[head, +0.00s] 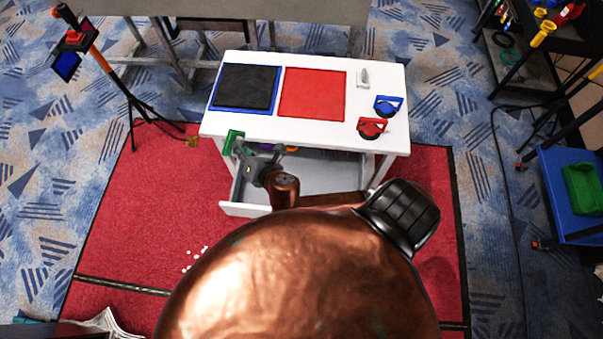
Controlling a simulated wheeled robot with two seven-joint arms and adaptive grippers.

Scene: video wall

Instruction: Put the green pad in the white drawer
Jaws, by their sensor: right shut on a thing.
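The white drawer (243,209) is pulled out from the front of the white table. A few small items, purple and orange among them, show at its back under the tabletop. My right gripper (237,147) is over the left side of the open drawer, near the table's front left corner. It is shut on the green pad (233,136), of which a small green part shows at the fingertips. The pad is at about the tabletop's front edge; I cannot tell whether it touches the table. My copper arm hides part of the drawer. My left gripper is not in view.
On the white table (279,141) lie a black pad (244,86) on a blue one, a red pad (312,93), and blue (388,105) and red (372,128) tools. A tripod (130,97) stands at left, a blue shelf with a green bin (583,188) at right.

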